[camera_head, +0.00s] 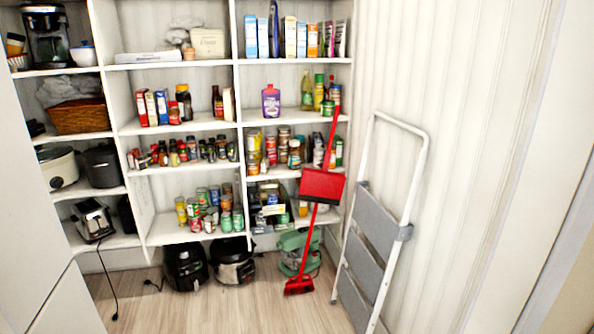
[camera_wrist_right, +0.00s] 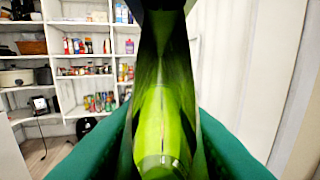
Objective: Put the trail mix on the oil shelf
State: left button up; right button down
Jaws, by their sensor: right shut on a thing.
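In the right wrist view my right gripper (camera_wrist_right: 165,75) is shut on a bright green thing (camera_wrist_right: 160,130) that fills the middle of the picture close up. No label can be read on it, so I cannot tell for sure that it is the trail mix. Teal surfaces spread out on both sides of it. In the head view the oil shelf (camera_head: 290,118) is in the right column, with a yellow-green oil bottle (camera_head: 307,90) and a purple-labelled bottle (camera_head: 270,101) on it. Neither gripper shows in the head view.
A red broom and dustpan (camera_head: 322,186) stand before the right column, the handle crossing the oil shelf's right end. A folding ladder (camera_head: 375,225) leans by the right wall. Bare board shows between the purple bottle and the oils. The floor (camera_head: 215,312) in front is clear.

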aim_at(297, 116)
jog(key=i+u, duration=0.15)
jog(key=i, duration=0.45)
jog(key=i+u, duration=0.15)
jog(key=i, duration=0.4)
jog(key=i+l+u, duration=0.15)
jog(key=i, duration=0.45)
jog(key=i+j, duration=0.15)
jog(key=i, duration=0.7)
jog(key=i+j, duration=0.15)
jog(key=i, duration=0.7)
